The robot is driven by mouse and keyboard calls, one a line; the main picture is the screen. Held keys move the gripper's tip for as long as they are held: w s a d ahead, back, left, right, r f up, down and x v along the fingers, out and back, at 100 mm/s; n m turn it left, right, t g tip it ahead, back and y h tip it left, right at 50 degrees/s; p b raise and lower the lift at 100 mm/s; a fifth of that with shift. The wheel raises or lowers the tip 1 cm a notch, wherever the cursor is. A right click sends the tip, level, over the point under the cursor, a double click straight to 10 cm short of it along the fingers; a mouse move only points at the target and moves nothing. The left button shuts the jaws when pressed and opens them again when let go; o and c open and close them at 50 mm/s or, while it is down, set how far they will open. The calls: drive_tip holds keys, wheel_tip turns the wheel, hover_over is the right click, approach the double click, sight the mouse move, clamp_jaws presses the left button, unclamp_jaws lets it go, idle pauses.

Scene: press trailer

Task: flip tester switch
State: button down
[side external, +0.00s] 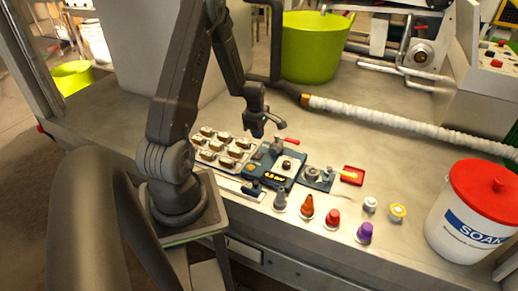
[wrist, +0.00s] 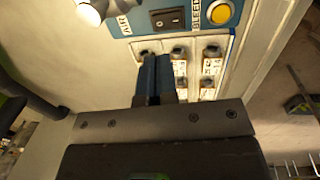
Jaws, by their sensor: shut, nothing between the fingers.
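The blue tester panel (side external: 283,181) lies on the bench, with a lit yellow readout and a dark round knob on it. In the wrist view, the panel (wrist: 235,28) shows at the top edge. A black rocker switch (wrist: 167,18) sits on it between the labels AIR and BLEED, beside a round yellow button (wrist: 220,12). My gripper (side external: 258,132) hangs above the bench behind the panel. In the wrist view, my gripper (wrist: 155,58) has its two blue fingers together, with nothing between them. They appear short of the rocker switch, apart from it. Which way the rocker is tipped is unclear.
A tray of several small blocks (side external: 222,149) lies left of the panel. Several coloured caps and nozzles, including a red one (side external: 332,218), line the front edge. A SOAK bucket (side external: 470,212) stands at right. A white hose (side external: 400,125) and green tub (side external: 312,50) lie behind.

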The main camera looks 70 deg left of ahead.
sight(258, 155)
drive_tip(key=f, duration=0.8)
drive_tip(key=shift+w+a, duration=0.35)
drive_tip(key=shift+f, duration=0.15)
drive_tip(key=shift+s+d, duration=0.1)
drive_tip(key=shift+s+d, duration=0.45)
drive_tip(key=shift+r, duration=0.2)
wheel_tip(258, 155, up, 14)
drive_tip(key=s+d, duration=0.1)
idle(0.3)
